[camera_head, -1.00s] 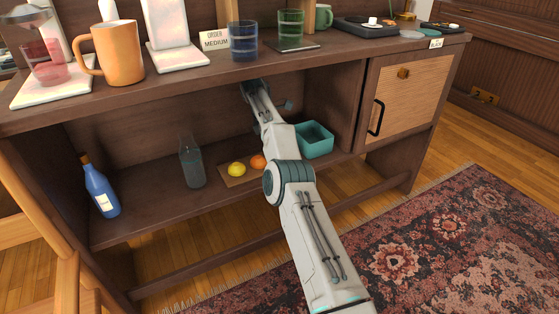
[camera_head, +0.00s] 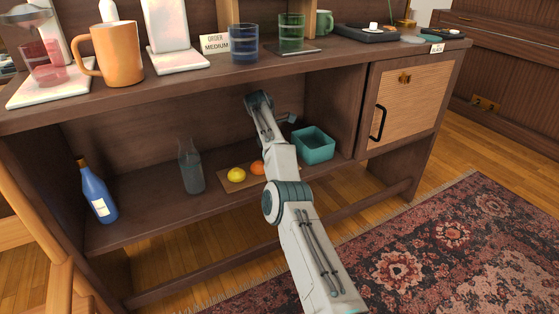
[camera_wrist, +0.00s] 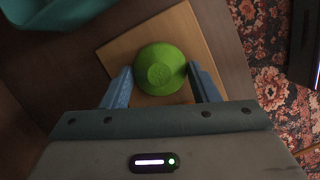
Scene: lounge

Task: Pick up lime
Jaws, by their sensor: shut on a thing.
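The green lime (camera_wrist: 160,70) sits between the two blue fingers of my gripper (camera_wrist: 160,73) in the wrist view. My gripper is shut on it, one finger on each side. A light wooden board (camera_wrist: 118,48) lies below the lime; I cannot tell whether the lime still touches it. In the head view my own arm hides the lime and the fingers. The same board (camera_head: 230,187) shows there beside my arm, with a yellow lemon (camera_head: 236,175) and an orange fruit (camera_head: 257,168) on it.
A teal bin (camera_head: 314,146) stands right of my arm on the lower shelf (camera_head: 150,215). A clear bottle (camera_head: 191,170) and a blue bottle (camera_head: 97,192) stand to the left. The upper counter (camera_head: 190,84) overhangs the shelf and holds cups and an orange mug (camera_head: 117,55).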

